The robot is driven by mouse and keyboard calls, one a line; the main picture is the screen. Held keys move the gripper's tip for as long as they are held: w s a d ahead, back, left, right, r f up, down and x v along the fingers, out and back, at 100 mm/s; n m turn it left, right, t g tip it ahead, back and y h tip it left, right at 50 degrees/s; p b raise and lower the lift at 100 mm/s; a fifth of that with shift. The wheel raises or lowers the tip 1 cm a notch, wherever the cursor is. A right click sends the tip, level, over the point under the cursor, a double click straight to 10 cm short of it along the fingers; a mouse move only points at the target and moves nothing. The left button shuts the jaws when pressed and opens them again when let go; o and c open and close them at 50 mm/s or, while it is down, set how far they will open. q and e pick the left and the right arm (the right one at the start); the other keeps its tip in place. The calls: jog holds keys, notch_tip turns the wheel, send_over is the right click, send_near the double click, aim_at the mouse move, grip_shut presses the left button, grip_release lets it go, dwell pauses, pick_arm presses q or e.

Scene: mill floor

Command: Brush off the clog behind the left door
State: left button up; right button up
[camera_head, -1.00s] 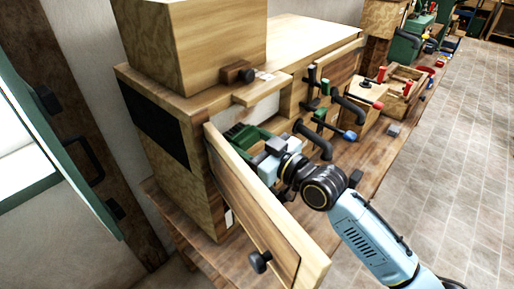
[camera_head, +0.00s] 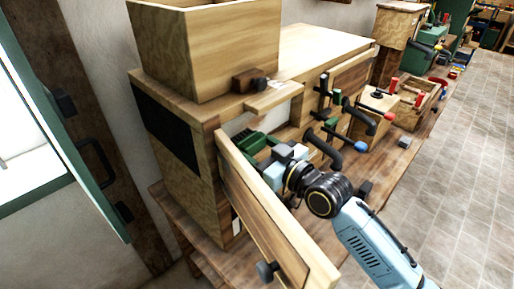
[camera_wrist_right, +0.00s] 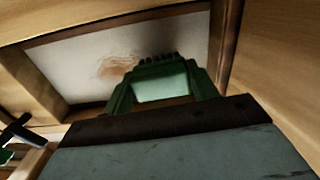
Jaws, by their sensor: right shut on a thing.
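The left door (camera_head: 262,210) is a wooden panel with a dark knob (camera_head: 267,270); it stands open toward me. My right gripper (camera_head: 258,152) reaches into the opening behind it, shut on a green brush (camera_wrist_right: 160,68) with dark bristles. The brush also shows in the head view (camera_head: 246,140), partly hidden by the door and gripper. In the right wrist view a brown, smeared clog (camera_wrist_right: 120,66) marks a pale panel (camera_wrist_right: 75,75) left of the bristles. I cannot tell whether the bristles touch the panel. My left gripper is out of view.
The wooden cabinet (camera_head: 195,125) carries an open-topped hopper box (camera_head: 205,50). Dark-handled levers (camera_head: 345,105) crowd the front right of the opening. Farther right on the bench stands a wooden tray (camera_head: 405,118) with red-handled items. The tiled floor (camera_head: 450,200) is clear.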

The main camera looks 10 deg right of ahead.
jog(key=shift+x, duration=0.95)
jog(key=shift+w+d+b, duration=0.35)
jog(key=shift+w+d, duration=0.05)
jog(key=shift+d, duration=0.35)
jog(key=shift+w+d+b, duration=0.35)
jog(key=shift+w+d, duration=0.05)
jog(key=shift+d, duration=0.3)
jog(key=shift+w+d+b, duration=0.5)
jog(key=shift+w+d, duration=0.05)
jog(key=shift+d, duration=0.15)
jog(key=shift+w+d+b, duration=0.5)
jog(key=shift+d, duration=0.2)
jog(key=w+d+b, duration=0.1)
jog(key=d+b, duration=0.1)
jog(key=shift+w+d+f+b, duration=0.1)
jog(key=shift+w+d+b, duration=0.2)
jog(key=shift+w, duration=0.05)
jog(key=shift+w+d, duration=0.1)
jog(key=shift+d, duration=0.1)
jog(key=w+d+b, duration=0.1)
jog(key=b, duration=0.2)
jog(key=shift+w+d, duration=0.15)
jog(key=shift+d, duration=0.25)
jog(key=shift+w+d+b, duration=0.3)
jog(key=shift+d+b, duration=0.15)
jog(key=shift+b, duration=0.2)
